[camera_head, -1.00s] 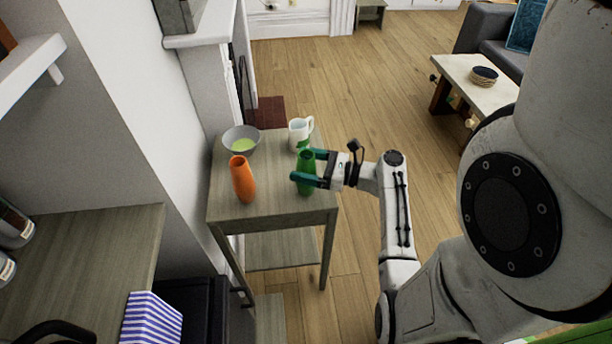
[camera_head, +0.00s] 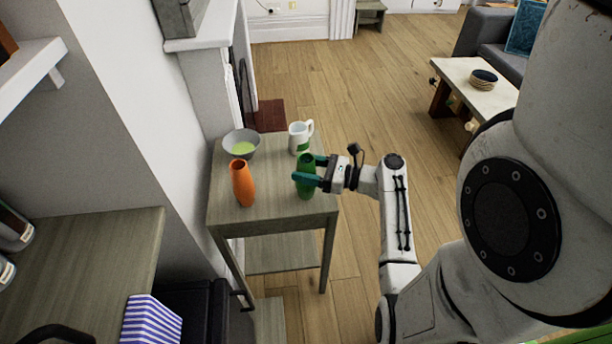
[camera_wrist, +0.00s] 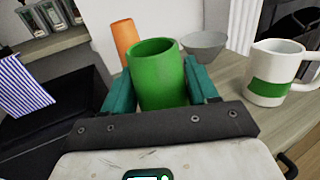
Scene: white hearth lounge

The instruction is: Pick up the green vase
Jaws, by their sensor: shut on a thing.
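The green vase (camera_head: 306,186) is upright at the right side of the small wooden side table (camera_head: 270,208). My gripper (camera_head: 309,170) reaches in from the right, with its teal fingers around the vase's upper part. In the wrist view the vase (camera_wrist: 158,78) sits between both fingers of my gripper (camera_wrist: 160,90), its open mouth facing up. The gripper is shut on it. The vase's base looks at or very near the tabletop; I cannot tell whether it touches.
An orange vase (camera_head: 243,184) stands left of the green vase. A grey bowl (camera_head: 228,140) with something green inside and a white mug (camera_head: 299,140) with a green band stand behind. A white wall (camera_head: 130,90) borders the table's left. Wood floor (camera_head: 345,100) is open beyond.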

